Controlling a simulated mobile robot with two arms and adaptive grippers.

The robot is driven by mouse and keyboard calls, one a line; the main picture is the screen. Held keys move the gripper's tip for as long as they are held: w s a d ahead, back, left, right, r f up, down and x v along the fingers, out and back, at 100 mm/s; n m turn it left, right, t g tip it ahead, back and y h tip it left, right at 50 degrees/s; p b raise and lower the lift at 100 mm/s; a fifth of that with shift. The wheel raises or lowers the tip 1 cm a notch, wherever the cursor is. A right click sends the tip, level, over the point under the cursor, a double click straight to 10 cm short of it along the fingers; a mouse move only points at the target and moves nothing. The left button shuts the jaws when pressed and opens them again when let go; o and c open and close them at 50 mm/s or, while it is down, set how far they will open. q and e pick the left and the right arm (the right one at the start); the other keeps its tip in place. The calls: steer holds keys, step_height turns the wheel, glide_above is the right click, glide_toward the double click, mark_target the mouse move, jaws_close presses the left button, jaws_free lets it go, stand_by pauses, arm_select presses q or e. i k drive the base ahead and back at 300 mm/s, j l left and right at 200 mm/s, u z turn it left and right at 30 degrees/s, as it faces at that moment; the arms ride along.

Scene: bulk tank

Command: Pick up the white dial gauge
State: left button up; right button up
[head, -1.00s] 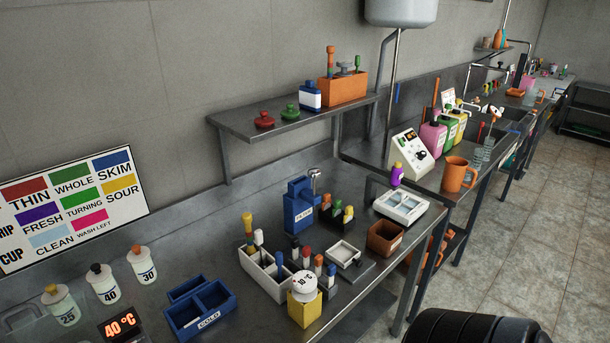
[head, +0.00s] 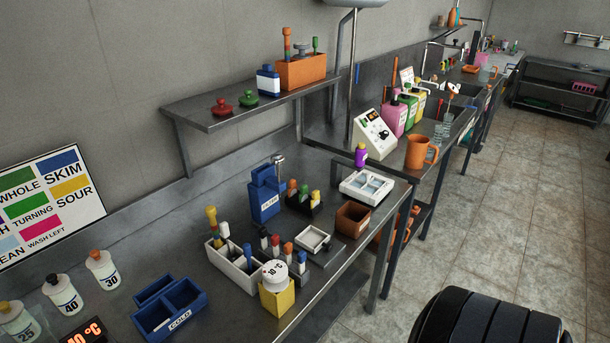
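Neither of my grippers shows in this view, so nothing is seen touching the gauge.
A white divided box (head: 237,269) with several bottles stands just left and behind the gauge. A blue tray (head: 171,312) marked "COLD" lies further left. A small white tray (head: 312,239) and a brown box (head: 352,219) are behind right.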

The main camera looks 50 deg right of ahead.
mark_target(276, 280)
steer(key=i+z, duration=0.1)
steer(key=z, duration=0.35)
steer(key=i+z, duration=0.1)
steer(key=z, duration=0.85)
steer(key=k, duration=0.45)
